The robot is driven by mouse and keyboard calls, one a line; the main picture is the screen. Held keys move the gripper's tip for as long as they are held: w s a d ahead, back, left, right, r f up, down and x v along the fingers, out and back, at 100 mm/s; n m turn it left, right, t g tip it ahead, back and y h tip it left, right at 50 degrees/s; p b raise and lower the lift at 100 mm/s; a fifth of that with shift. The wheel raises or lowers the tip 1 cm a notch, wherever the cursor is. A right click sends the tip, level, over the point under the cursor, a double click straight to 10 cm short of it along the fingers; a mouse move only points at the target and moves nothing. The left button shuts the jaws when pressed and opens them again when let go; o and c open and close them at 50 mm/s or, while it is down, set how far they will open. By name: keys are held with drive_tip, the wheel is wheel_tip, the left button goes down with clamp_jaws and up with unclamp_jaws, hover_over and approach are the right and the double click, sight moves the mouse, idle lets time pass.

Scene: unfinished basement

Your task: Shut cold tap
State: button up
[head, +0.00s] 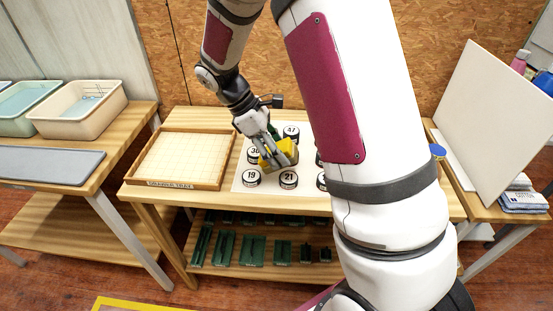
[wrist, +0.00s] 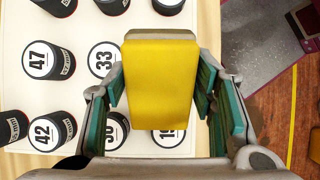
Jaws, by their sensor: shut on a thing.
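No tap shows in either view. My gripper (head: 277,152) is over the middle of the wooden table, above a white sheet with numbered black cylinders. It is shut on a yellow block (head: 286,146), which also shows in the wrist view (wrist: 160,85) between the green-padded fingers (wrist: 162,92). The block hides part of the cylinders below it. Cylinders marked 47 (wrist: 40,59), 42 (wrist: 45,131) and 33 (wrist: 103,60) stand upright in the wrist view. Cylinders 19 (head: 252,178) and 21 (head: 289,179) stand near the table's front edge.
A wood-framed gridded tray (head: 183,184) lies left of the sheet. Green pieces (head: 252,250) line the lower shelf. Plastic bins (head: 79,110) stand on the left bench. A white panel (head: 495,120) leans on the right. My arm hides the table's right part.

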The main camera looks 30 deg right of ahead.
drive_tip(key=shift+w, duration=0.25)
drive_tip(key=shift+f, duration=1.75)
drive_tip(key=shift+f+b, duration=0.15)
drive_tip(key=shift+b, duration=0.15)
drive_tip(key=o, duration=1)
